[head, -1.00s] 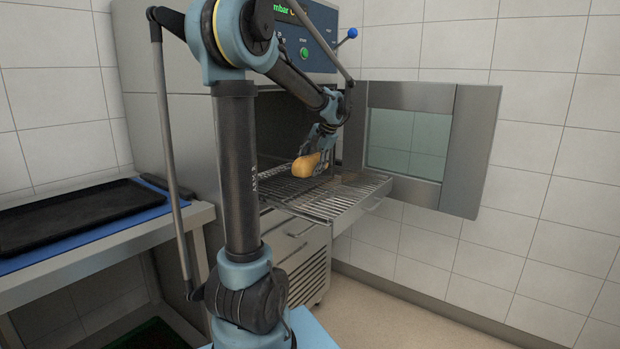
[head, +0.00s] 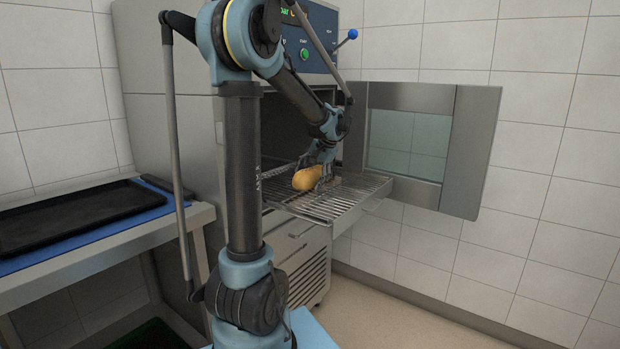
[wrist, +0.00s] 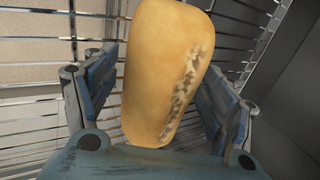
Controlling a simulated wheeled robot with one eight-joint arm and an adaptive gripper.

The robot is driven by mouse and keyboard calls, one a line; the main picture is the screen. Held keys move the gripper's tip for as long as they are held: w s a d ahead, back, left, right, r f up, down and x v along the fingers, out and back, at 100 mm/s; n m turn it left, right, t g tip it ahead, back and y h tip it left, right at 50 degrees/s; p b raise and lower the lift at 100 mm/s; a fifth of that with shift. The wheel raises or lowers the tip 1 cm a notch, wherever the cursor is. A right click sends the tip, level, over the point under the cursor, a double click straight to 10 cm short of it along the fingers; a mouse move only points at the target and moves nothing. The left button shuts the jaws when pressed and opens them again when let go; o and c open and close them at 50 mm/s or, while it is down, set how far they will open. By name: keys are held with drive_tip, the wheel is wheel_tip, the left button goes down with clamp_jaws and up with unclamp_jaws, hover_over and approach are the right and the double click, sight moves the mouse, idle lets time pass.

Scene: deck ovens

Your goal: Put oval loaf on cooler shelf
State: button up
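The oval loaf (head: 307,178) is golden brown, with a rough pale split along one side in the wrist view (wrist: 165,70). The loaf is low over the wire shelf (head: 350,200), which sticks out of the open steel cabinet. I cannot tell whether its underside touches the wires. The shelf's bars also show in the wrist view (wrist: 45,45).
The cabinet door (head: 470,150), with a glass window, stands open to the right. A control panel (head: 318,50) is above the opening. A dark tray (head: 70,215) and a blue mat (head: 150,216) lie on the steel table (head: 190,222) at left. The shelf's front right is bare.

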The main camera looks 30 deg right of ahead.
drive_tip(key=shift+r, duration=0.1)
drive_tip(key=v, duration=1.2)
idle(0.4)
